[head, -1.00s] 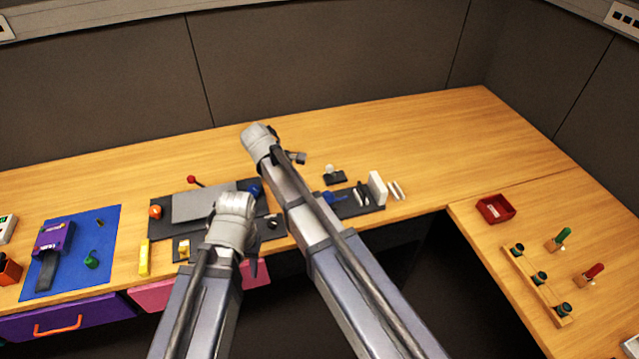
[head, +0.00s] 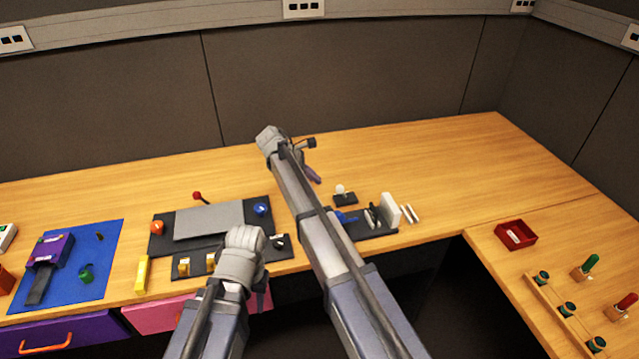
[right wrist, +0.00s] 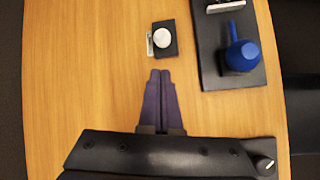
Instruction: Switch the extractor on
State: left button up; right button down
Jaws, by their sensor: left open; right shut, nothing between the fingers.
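A small black block with a round white knob (head: 340,189) stands on the desk right of my right arm. In the right wrist view the white knob (right wrist: 162,38) lies just beyond my right fingertips, with a small pale plate at its left side. My right gripper (right wrist: 160,72) is shut and empty, pointing toward that block and apart from it in the picture. In the head view its purple fingers (head: 315,178) show above the desk, left of the knob. My left gripper (head: 263,297) is open in front of the black panels, its fingers partly hidden. I cannot tell which control is labelled extractor.
A black base (right wrist: 232,78) with a blue handled piece (right wrist: 240,55) lies right of the knob block. A grey plate panel (head: 208,221) with red, orange and blue knobs and a black strip (head: 189,270) with yellow pieces lie left. The back desk is clear.

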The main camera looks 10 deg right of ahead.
jog(key=b, duration=0.7)
send_near(339, 197)
jog(key=x, duration=0.4)
jog(key=shift+w+a+f, duration=0.1)
jog(key=shift+a+f, duration=0.05)
jog(key=shift+a, duration=0.2)
jog(key=shift+d+f, duration=0.25)
jog(key=shift+d, duration=0.1)
jog(key=shift+r, duration=0.15)
jog(key=shift+d+r+p, duration=0.1)
jog(key=shift+p, duration=0.25)
jog(key=shift+d+y+p, duration=0.1)
jog(key=shift+y+p, duration=0.2)
jog(key=shift+y, duration=0.1)
jog(key=shift+r, duration=0.15)
